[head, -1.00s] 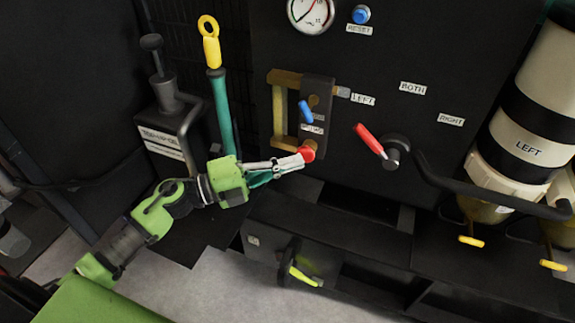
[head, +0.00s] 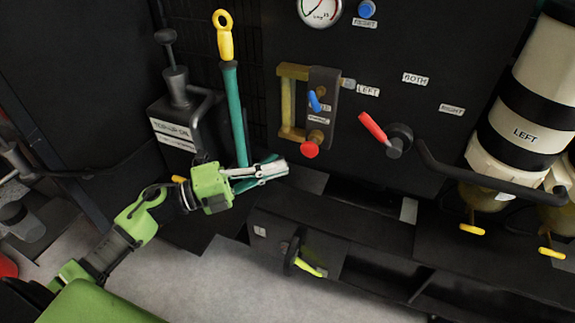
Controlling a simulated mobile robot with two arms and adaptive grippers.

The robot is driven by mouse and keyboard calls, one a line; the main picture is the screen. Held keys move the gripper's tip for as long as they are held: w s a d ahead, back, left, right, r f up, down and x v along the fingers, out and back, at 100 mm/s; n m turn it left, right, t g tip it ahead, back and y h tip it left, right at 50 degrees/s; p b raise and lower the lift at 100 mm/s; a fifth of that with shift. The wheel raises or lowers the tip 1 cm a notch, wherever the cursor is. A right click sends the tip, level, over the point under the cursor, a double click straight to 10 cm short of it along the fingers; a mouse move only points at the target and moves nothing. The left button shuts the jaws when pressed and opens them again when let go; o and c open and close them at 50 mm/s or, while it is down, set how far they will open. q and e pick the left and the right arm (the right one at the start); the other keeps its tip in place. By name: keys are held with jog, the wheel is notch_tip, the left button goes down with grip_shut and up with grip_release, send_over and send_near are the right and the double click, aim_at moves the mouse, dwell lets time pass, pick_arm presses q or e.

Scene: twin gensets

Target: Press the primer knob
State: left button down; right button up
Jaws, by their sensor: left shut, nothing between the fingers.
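The red primer knob (head: 310,150) sticks out at the bottom of a dark block beside a brass sight tube, on the black panel (head: 440,40). A small blue lever (head: 314,101) sits above it on the same block. My left gripper (head: 284,169) is shut and empty. Its fingertips are below and to the left of the red knob, apart from it in the picture. The knob's face is fully visible. My right gripper is not in view.
A red-handled selector lever (head: 374,128) is right of the knob, among the LEFT, BOTH and RIGHT labels. A teal dipstick-like rod (head: 233,110) with a yellow ring stands behind my left gripper. Striped filter canister (head: 530,110) is at right. A yellow-green lever (head: 308,268) is below.

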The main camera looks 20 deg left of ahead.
pick_arm(q)
jog(key=v, duration=0.6)
jog(key=shift+s, duration=0.25)
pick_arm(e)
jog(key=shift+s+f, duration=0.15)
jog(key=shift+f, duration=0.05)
pick_arm(q)
jog(key=shift+a, duration=0.1)
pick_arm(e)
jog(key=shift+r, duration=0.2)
